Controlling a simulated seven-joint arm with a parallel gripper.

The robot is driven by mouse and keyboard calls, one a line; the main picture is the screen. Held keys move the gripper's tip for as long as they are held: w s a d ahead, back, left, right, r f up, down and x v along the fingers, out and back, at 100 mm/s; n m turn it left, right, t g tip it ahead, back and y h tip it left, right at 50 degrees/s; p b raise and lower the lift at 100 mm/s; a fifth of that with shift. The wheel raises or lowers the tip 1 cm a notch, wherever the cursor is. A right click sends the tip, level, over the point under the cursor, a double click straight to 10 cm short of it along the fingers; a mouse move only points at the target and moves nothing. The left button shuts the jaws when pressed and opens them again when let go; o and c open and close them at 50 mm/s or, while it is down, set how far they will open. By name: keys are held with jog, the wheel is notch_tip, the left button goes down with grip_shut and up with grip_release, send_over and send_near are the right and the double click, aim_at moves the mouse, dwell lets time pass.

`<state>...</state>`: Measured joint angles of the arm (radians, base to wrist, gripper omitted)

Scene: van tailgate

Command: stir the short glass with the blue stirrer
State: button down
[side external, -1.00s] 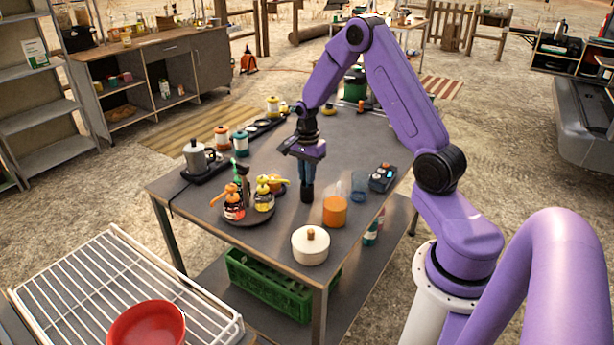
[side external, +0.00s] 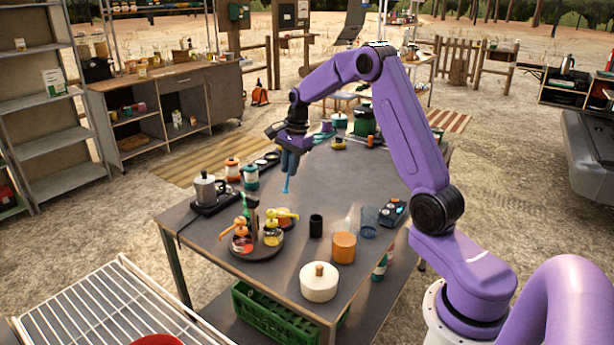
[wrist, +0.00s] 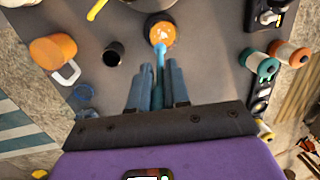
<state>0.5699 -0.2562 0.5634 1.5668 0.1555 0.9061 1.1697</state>
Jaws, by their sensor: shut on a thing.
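My gripper (side external: 289,150) is shut on the blue stirrer (side external: 286,180), which hangs down from the fingers with its tip above the table. In the wrist view the stirrer (wrist: 159,62) points at a round, low vessel with orange contents (wrist: 161,33), likely the short glass. The tip overlaps its near edge in that picture; the side view shows the stirrer in the air. In the side view this vessel (side external: 287,222) is mostly hidden behind the yellow-topped bottle. An empty-looking black cup (side external: 316,226) stands beside it.
A glass jug with orange liquid (side external: 344,248), a clear bluish glass (side external: 369,222) and a white lidded pot (side external: 319,282) stand to the right. The bottle tray (side external: 257,253) and moka pot (side external: 205,188) are left. The table's middle is clear.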

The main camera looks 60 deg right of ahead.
jog(key=shift+w+a+r, duration=0.1)
jog(key=shift+w+r, duration=0.05)
jog(key=shift+w, duration=0.65)
jog(key=shift+f, duration=5.5)
